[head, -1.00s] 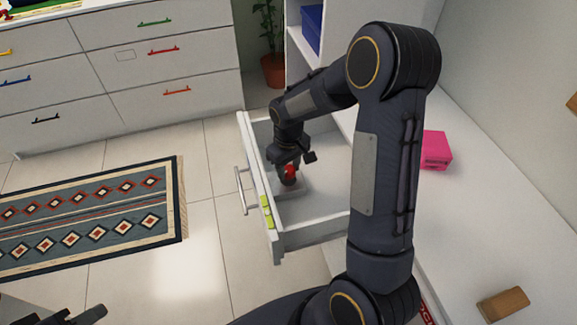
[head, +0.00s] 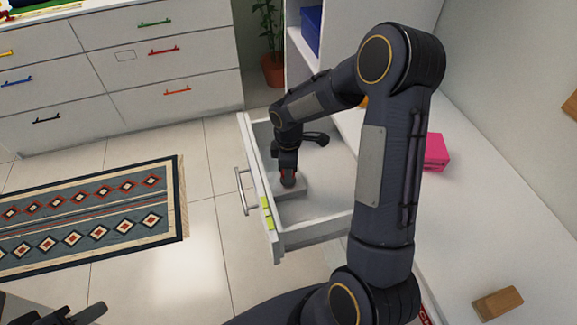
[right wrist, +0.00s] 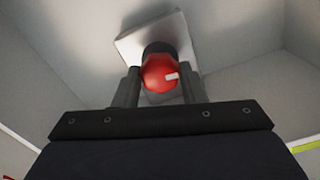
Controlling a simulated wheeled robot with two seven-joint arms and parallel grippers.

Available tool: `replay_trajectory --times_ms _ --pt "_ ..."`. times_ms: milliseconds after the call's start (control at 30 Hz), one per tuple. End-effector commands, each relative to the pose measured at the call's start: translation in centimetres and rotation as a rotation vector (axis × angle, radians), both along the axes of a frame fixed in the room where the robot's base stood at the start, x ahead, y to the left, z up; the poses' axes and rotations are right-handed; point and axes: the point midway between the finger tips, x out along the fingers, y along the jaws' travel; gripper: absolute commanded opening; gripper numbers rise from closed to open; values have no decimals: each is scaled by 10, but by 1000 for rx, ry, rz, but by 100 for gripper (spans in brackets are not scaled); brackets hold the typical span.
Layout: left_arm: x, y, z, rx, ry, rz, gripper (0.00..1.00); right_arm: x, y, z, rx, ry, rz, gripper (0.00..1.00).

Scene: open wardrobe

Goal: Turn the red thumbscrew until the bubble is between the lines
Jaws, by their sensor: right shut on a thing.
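The red thumbscrew (right wrist: 157,74) shows in the right wrist view, with a white mark pointing right. It sits on a dark collar over a pale square plate (right wrist: 133,42) inside the open drawer (head: 325,235). My right gripper (head: 288,177) reaches down into the drawer, its fingers on both sides of the thumbscrew and shut on it. In the head view the gripper hides most of the thumbscrew. A yellow-green level vial (head: 267,213) lies along the drawer's front; its bubble and lines are too small to make out. My left gripper (head: 90,314) is partly visible at the bottom left.
A pink box (head: 436,152) and a wooden block (head: 498,303) are on the white surface to the right. A patterned rug (head: 90,220) lies on the open floor at left.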

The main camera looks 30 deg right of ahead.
Motion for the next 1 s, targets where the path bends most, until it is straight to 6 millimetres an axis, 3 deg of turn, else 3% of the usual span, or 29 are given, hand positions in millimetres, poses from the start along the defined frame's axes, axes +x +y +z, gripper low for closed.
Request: replay_trajectory --times_ms 300,767,800,967,1000 --pt "0 0 3 0 0 0 36 1 0 1 0 -1 98 15" --pt "0 0 3 0 0 0 36 1 0 0 0 -2 112 15" --pt "0 0 3 0 0 0 36 1 0 0 0 -2 112 39" --pt "0 0 3 0 0 0 36 1 0 0 0 -1 111 59" --pt "0 0 3 0 0 0 36 1 0 0 0 -1 111 59"
